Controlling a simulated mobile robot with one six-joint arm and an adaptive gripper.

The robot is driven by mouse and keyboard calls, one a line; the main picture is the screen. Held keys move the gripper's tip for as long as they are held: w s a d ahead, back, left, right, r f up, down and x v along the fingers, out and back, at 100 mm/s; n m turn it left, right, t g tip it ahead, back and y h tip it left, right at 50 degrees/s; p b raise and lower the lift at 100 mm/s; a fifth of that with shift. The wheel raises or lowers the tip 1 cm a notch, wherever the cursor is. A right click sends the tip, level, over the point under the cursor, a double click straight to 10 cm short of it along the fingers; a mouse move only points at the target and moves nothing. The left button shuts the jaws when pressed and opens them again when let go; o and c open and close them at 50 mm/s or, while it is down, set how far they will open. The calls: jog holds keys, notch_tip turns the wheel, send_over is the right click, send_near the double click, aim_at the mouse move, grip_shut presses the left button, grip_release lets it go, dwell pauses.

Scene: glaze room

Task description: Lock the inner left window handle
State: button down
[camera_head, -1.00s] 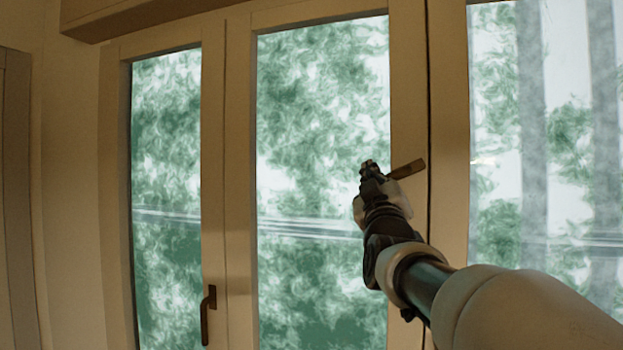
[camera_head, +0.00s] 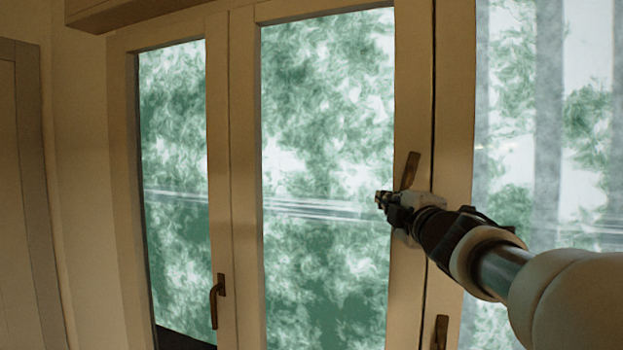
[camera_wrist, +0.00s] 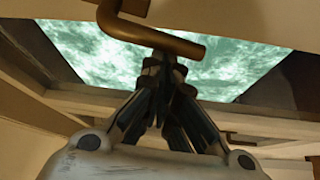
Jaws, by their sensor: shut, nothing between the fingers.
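The brown handle (camera_head: 409,171) is on the right stile of the middle window sash. Its visible part points nearly straight up, tilted slightly right; its lower end is hidden behind my gripper. My gripper (camera_head: 380,199) is shut and empty, just below and left of the visible handle part. In the wrist view a bent brown handle bar (camera_wrist: 160,38) crosses above the closed fingertips (camera_wrist: 165,65). The fingertips overlap or touch its underside; I cannot tell which.
Another brown handle (camera_head: 217,300) hangs down on the left sash. A third handle (camera_head: 441,332) shows low on the right, partly cut off by the frame's edge. Window frames and glass fill the space ahead. A wall and a door-like panel (camera_head: 22,200) stand at the left.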

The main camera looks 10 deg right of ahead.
jog(key=shift+s+d+f+n+g+p, duration=0.3)
jog(key=shift+d+n+p, duration=0.1)
jog(key=shift+d+p, duration=0.2)
jog(key=shift+a, duration=0.1)
dwell(0.4)
